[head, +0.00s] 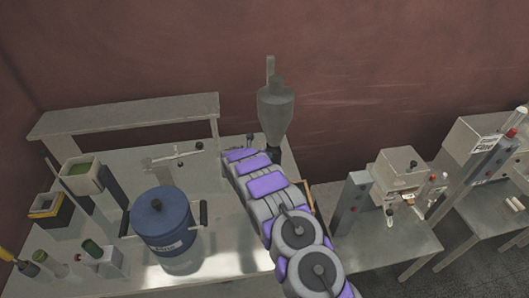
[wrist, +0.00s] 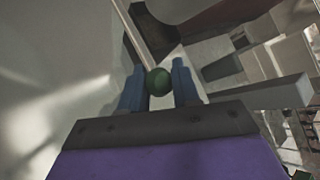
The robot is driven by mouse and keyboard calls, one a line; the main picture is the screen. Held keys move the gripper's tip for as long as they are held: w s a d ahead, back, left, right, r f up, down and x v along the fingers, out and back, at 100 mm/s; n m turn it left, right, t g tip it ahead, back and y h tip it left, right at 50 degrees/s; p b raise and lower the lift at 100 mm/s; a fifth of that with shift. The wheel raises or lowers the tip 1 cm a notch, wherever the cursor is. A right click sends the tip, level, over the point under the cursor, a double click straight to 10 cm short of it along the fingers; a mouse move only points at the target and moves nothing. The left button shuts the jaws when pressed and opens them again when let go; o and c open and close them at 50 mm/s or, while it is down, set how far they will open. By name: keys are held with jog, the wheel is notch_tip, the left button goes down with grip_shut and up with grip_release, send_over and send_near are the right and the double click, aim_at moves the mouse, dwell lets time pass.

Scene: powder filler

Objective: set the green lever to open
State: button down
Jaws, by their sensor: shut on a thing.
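In the wrist view a round dark green knob (wrist: 157,82), which looks like the end of the green lever, sits between the two blue fingers of my gripper (wrist: 158,88). The fingers are closed on it from both sides. The rest of the lever is mostly hidden behind the knob and fingers. In the head view my arm reaches away over the table towards the grey cone hopper (head: 275,108). My gripper and the lever are hidden there behind the arm.
A blue drum (head: 162,228) with side handles stands on the table (head: 225,262) left of my arm. Containers stand farther left. A grey post (head: 351,203) and a boxy machine (head: 398,172) stand on a separate table to the right.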

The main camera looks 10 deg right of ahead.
jog(key=shift+w+a+r+p, duration=0.1)
jog(key=shift+w+r+p, duration=0.05)
jog(key=shift+r+p, duration=0.3)
jog(key=shift+w+r+p, duration=0.15)
jog(key=shift+r+p, duration=0.1)
jog(key=shift+r, duration=0.25)
jog(key=shift+w+r, duration=0.4)
jog(key=shift+r, duration=0.55)
jog(key=c, duration=0.9)
grip_release()
jog(key=shift+o, duration=0.3)
jog(key=shift+s+f, duration=0.15)
jog(key=shift+f, duration=0.2)
jog(key=shift+s+a+r, duration=0.1)
jog(key=shift+s+a, duration=0.1)
jog(key=v, duration=1.7)
jog(key=shift+w+b, duration=0.15)
jog(key=shift+b, duration=0.3)
